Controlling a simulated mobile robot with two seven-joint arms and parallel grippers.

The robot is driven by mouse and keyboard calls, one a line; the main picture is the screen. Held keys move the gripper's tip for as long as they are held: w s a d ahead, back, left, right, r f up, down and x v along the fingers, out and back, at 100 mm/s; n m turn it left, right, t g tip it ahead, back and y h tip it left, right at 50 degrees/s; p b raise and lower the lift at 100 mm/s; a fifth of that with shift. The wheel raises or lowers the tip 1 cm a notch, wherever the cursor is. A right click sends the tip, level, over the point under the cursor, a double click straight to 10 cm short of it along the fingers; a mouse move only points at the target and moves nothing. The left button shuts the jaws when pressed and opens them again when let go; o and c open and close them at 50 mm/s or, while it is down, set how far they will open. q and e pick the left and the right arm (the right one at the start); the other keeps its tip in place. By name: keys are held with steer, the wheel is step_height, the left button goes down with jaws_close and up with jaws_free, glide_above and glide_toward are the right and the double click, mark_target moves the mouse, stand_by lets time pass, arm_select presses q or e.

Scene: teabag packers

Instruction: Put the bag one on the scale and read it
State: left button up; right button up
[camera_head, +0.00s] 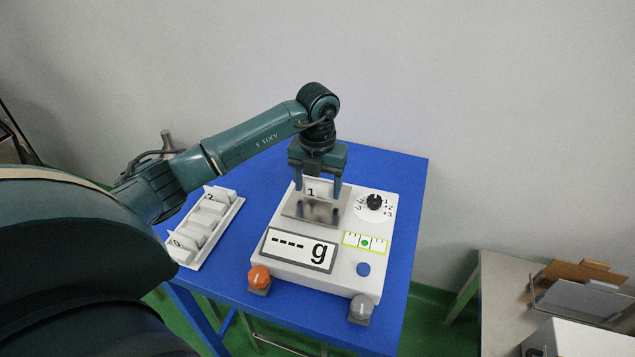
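The white bag one (311,192), marked "1", is upright at the scale's metal plate (324,217). My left gripper (317,190) points down over the plate, with one finger on each side of the bag. I cannot tell whether the fingers press on the bag, or whether its bottom touches the plate. My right gripper is not in view.
A white rack (208,235) left of the scale holds bags marked "2" and "0". The scale has a black dial (375,202), a blue button (363,269), an orange knob (259,278) and a grey knob (360,309). A side table (500,300) stands at right.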

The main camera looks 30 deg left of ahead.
mark_target(317, 182)
arm_select(q)
steer(key=shift+o, duration=1.4)
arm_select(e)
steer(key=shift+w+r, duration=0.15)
arm_select(q)
steer(key=shift+r, duration=0.1)
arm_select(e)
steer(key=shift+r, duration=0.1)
arm_select(q)
steer(key=shift+r, duration=0.25)
step_height(317, 182, up, 12)
steer(key=shift+f+b, duration=0.15)
steer(key=shift+b, duration=0.25)
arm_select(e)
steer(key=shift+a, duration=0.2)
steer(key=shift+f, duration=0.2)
